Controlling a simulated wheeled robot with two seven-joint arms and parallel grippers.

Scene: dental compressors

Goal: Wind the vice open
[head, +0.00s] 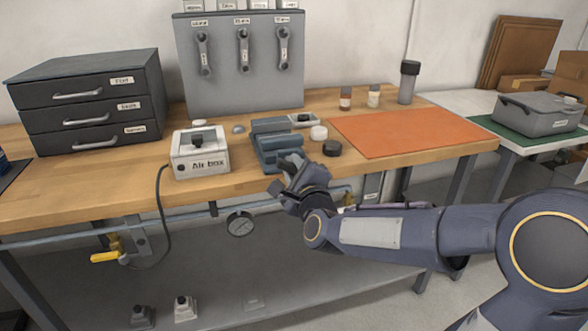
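The blue-grey vice (266,143) sits on the wooden workbench, near its front edge, in the middle of the head view. My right arm reaches in from the right, and my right gripper (286,170) is at the front of the vice, by the bench edge. The gripper overlaps the vice's front end, so the screw and handle are hidden. I cannot tell whether the fingers touch or grip anything there. My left gripper is not in view.
A white Air box (199,153) stands left of the vice. A black round cap (332,148) and a white one (319,132) lie to its right. An orange mat (405,132) covers the bench's right part. A pressure gauge (240,224) hangs below the edge.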

